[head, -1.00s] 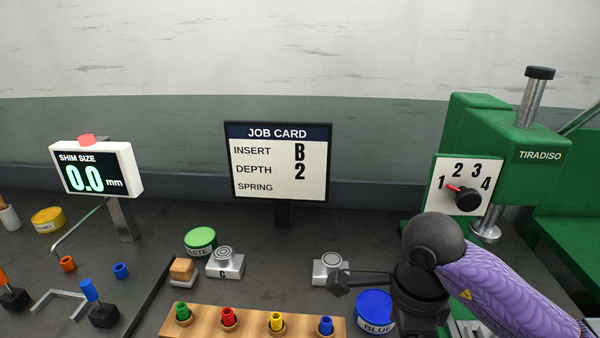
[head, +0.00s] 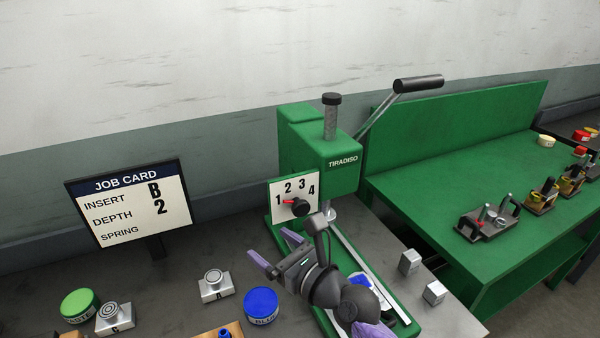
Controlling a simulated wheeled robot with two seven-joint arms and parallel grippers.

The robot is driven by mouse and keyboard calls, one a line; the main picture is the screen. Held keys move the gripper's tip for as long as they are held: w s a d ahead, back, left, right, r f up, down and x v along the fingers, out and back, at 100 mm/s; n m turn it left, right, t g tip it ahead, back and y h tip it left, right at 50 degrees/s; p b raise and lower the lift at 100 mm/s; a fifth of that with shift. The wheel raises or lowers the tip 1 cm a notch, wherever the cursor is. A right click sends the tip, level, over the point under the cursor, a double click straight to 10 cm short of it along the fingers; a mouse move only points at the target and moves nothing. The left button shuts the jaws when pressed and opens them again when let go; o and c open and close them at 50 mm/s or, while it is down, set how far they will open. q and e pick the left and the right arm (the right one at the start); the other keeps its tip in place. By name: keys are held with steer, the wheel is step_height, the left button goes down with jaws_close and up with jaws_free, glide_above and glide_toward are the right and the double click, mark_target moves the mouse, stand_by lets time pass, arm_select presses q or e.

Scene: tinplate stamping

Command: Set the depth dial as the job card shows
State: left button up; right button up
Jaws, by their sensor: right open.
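The job card (head: 130,205) stands at the left of the head view and reads insert B, depth 2, with the spring line blank. The depth dial (head: 300,208) is a black knob on a white plate (head: 279,221) marked 1 to 4, fixed to the green press. Its red pointer (head: 288,202) points left, toward 1. My right gripper (head: 268,242) is open and empty, its purple fingers just below and left of the dial plate, apart from the knob. My left gripper is out of view.
The green TIRADISO press (head: 343,178) has a lever (head: 418,83) at upper right. A blue tin (head: 261,304), a green tin (head: 80,305) and metal insert blocks (head: 214,287) stand on the bench. A green table (head: 455,150) with several tools stands right.

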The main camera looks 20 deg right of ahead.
mark_target(303, 210)
steer(key=s+d+m+t+h, duration=0.2)
steer(key=s+d+m+h, duration=0.15)
steer(key=d+h, duration=0.35)
steer(key=shift+m+y, duration=0.4)
steer(key=shift+m, duration=0.05)
steer(key=w, duration=0.6)
steer(key=w+d, duration=0.1)
steer(key=w, duration=0.3)
steer(key=shift+d+f+b, duration=0.1)
steer(key=shift+f+b, duration=0.15)
steer(key=shift+b, duration=0.1)
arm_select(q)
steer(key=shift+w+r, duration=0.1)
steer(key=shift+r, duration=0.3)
arm_select(e)
steer(key=shift+w+r, duration=0.1)
steer(key=shift+w, duration=0.15)
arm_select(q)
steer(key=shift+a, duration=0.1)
arm_select(e)
steer(key=c, duration=1)
steer(key=shift+c, duration=1)
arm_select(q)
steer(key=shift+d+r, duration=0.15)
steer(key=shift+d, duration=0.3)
arm_select(e)
jaws_close()
